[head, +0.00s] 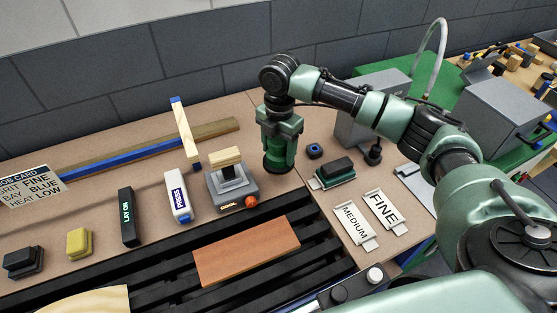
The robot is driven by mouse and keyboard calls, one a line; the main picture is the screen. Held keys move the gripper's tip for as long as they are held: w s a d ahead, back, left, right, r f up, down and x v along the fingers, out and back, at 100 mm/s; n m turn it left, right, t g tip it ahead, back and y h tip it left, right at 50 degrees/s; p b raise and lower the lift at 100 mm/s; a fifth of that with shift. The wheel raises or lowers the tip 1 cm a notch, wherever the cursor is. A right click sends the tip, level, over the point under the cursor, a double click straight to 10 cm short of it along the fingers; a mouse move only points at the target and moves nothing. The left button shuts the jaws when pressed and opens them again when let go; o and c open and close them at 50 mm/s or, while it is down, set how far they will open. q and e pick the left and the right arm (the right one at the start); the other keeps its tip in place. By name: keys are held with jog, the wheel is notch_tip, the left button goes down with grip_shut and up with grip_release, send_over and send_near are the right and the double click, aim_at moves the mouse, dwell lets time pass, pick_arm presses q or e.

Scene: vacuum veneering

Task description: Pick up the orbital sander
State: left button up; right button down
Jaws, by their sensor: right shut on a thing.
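My right gripper (280,131) points straight down at the back of the bench, right of the iron-like tool on its stand. It is shut on a green, round-bodied tool with a dark base, which I take to be the orbital sander (280,154). The gripper's fingers hide the sander's upper part. I cannot tell whether its base touches the bench or hangs just above it. My left gripper is not in view.
A green-and-black block (334,171) and a blue ring (314,151) lie right of the sander. Plates marked MEDIUM (353,223) and FINE (384,208) lie nearer. A brown board (246,250) rests on black slats. The tool on its stand (232,183) is close on the left.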

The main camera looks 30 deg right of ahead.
notch_tip(320, 180, up, 15)
jog(key=b, duration=0.1)
dwell(0.4)
